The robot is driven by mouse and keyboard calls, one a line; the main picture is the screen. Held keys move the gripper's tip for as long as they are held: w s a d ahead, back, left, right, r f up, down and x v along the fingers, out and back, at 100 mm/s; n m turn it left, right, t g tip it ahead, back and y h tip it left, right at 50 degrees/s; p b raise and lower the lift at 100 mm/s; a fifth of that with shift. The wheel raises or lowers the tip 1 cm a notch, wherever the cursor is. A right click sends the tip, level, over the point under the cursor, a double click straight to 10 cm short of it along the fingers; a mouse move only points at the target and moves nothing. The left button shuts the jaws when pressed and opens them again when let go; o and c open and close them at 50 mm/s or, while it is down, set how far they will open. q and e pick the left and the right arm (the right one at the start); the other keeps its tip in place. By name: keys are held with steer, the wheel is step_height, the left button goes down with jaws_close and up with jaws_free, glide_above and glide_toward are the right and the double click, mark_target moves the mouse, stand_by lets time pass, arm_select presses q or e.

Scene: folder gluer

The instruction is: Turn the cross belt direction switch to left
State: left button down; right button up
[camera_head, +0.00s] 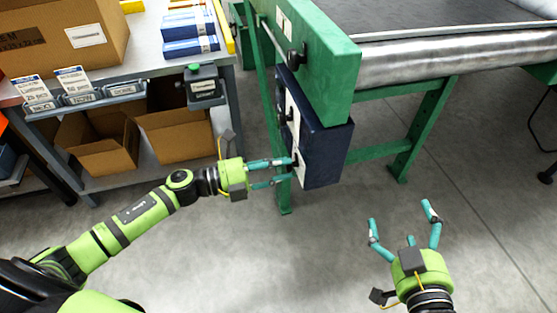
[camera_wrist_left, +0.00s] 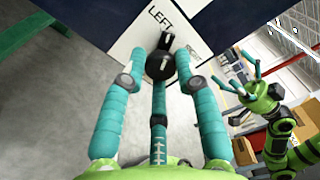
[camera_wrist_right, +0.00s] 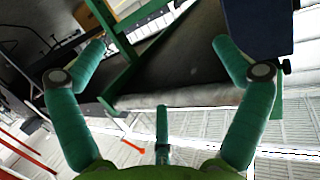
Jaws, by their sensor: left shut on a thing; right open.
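The direction switch is a black knob (camera_wrist_left: 160,63) on a white label plate (camera_wrist_left: 130,45) in the left wrist view. The word LEFT is printed near the knob's far end; a second label is partly hidden by a finger. The plate is on the side of a dark blue box (camera_head: 328,150) in the head view. My left gripper (camera_head: 286,171) is at the lower part of the plate, its fingers shut on the knob (camera_wrist_left: 160,84). The exact setting of the knob cannot be told. My right gripper (camera_head: 404,226) is open and empty, apart from the box.
A green machine frame (camera_head: 330,65) with a metal roller (camera_head: 450,55) stands above and behind the box. A shelf table with cartons (camera_head: 65,35) is at left. The floor around my right gripper is clear.

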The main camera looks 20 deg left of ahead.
arm_select(q)
steer(key=n+p, duration=0.1)
steer(key=n, duration=0.1)
steer(key=n+p, duration=0.1)
steer(key=shift+w+a+r+n+p, duration=0.2)
steer(key=shift+w+r+n+p, duration=0.05)
steer(key=shift+w+n+p, duration=0.1)
arm_select(e)
steer(key=s+d+f+g+h, duration=0.1)
steer(key=s+d+f+g, duration=0.2)
steer(key=s+f+g, duration=0.2)
steer(key=s+d+f+m+g+h, duration=0.1)
steer(key=s+d+f+g+h, duration=0.1)
steer(key=s+f+g, duration=0.3)
step_height(320, 180, down, 3)
steer(key=s+d, duration=0.1)
steer(key=s, duration=0.1)
steer(key=shift+s+d+g, duration=0.3)
steer(key=shift+d, duration=0.05)
arm_select(q)
steer(key=c, duration=1)
jaws_free()
steer(key=shift+o, duration=0.2)
steer(key=shift+s+f, duration=0.1)
steer(key=shift+f, duration=0.05)
arm_select(e)
steer(key=shift+w, duration=0.1)
arm_select(q)
steer(key=shift+s, duration=0.1)
